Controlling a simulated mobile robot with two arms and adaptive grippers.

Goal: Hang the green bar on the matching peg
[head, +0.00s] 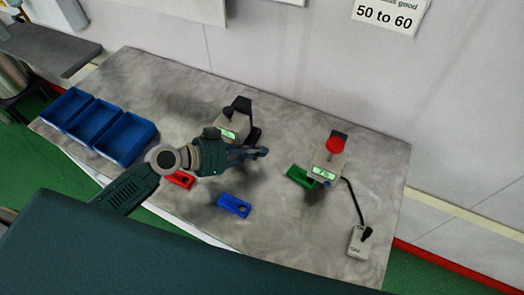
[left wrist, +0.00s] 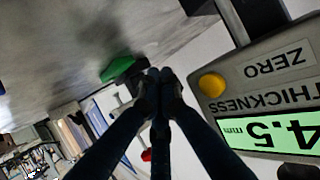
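The green bar (head: 301,177) lies on the grey table, to the left of the device with the red top. A green piece (left wrist: 117,68) that looks like it shows in the left wrist view, beyond my fingertips and partly covered by a dark part. My left gripper (head: 262,152) is above the table, between the thickness gauge and the blue bar, apart from the green bar. In the left wrist view its fingers (left wrist: 160,80) come together at the tips, with nothing seen between them. I cannot make out any peg. My right gripper is not in view.
The thickness gauge (head: 236,122) stands close behind my left gripper; its display (left wrist: 275,133) reads 4.5 mm. The red-topped device (head: 327,166) has a cable to a switch box (head: 357,243). A red bar (head: 180,180), a blue bar (head: 234,205) and blue bins (head: 124,141) lie left.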

